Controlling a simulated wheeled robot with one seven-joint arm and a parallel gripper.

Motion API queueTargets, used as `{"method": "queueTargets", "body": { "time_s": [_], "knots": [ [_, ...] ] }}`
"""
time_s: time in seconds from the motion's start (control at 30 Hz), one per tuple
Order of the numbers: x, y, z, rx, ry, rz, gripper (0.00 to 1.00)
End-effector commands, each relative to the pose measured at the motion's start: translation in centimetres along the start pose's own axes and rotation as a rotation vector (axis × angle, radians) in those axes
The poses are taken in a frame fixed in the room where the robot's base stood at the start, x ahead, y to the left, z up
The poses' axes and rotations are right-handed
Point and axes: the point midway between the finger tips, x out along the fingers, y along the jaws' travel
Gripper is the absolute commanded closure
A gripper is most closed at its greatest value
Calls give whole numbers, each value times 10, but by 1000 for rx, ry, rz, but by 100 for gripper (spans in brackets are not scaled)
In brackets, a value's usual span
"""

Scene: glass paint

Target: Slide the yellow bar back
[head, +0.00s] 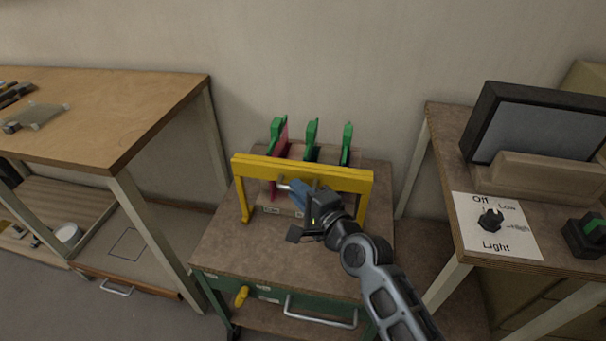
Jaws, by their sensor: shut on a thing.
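The yellow bar (333,179) spans across the small middle table as the top of a yellow frame with a leg at each end. It stands in front of several green clamps (311,136) and a red panel (279,148). My gripper (288,188) reaches in from the lower right and is at the front of the bar, left of its middle. It is shut on a grey metal handle (283,187) at the bar's front. The gripper's body hides part of the bar's lower edge and the fingertips are small in the picture.
A wooden workbench (150,110) stands left. A right table holds a monitor (540,125) and a light switch panel (515,238).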

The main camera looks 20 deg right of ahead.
Motion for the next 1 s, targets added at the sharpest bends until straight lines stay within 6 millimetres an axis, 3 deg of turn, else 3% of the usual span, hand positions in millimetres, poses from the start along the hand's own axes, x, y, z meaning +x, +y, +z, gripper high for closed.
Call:
{"method": "queueTargets", "body": {
  "time_s": [0.13,0.47,0.5,0.77,1.0],
  "knots": [
    [-14,3,14,1,-2,5,100],
    [-16,6,16,0,0,3,100],
    [-16,6,16,0,0,4,87],
    [-16,6,16,0,0,2,62],
    [-16,5,15,0,0,1,62]
  ]
}}
